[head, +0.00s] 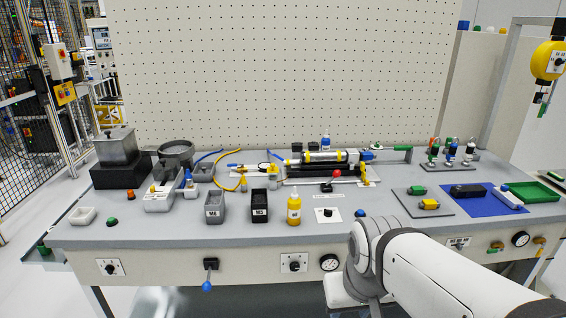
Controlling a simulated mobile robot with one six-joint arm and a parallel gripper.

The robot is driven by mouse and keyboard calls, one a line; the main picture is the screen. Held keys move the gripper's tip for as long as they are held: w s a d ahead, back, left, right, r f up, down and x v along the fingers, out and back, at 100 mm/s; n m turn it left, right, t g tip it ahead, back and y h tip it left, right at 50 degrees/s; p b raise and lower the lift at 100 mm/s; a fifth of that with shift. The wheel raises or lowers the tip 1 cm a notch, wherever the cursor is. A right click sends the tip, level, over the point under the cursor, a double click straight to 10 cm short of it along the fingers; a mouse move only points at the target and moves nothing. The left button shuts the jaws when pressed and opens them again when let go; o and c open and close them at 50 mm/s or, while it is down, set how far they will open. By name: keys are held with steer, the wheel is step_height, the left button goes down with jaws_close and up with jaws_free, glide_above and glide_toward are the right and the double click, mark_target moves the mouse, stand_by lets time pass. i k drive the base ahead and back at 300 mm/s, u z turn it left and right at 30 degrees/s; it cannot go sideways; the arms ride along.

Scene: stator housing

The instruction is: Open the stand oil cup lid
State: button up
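I cannot make out for sure which thing is the stand oil cup or its lid; it is too small to tell at this distance. A long fixture (322,170) with a silver and black cylinder and yellow parts lies at the back middle of the bench. A small blue bottle (326,142) stands behind it. A rack (449,164) at the back right holds several small fittings with orange, blue and green parts. My arm reaches in from the lower right, in front of the bench. My gripper is not visible.
The grey bench (270,228) carries a yellow bottle (294,211), dark bins (260,204), a grey bin (215,207) and a red-knobbed lever (334,180). A blue mat (484,206) lies right. A pegboard (280,70) rises behind.

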mark_target(272, 169)
steer(key=u, duration=0.05)
steer(key=i, duration=1)
steer(key=z, duration=0.05)
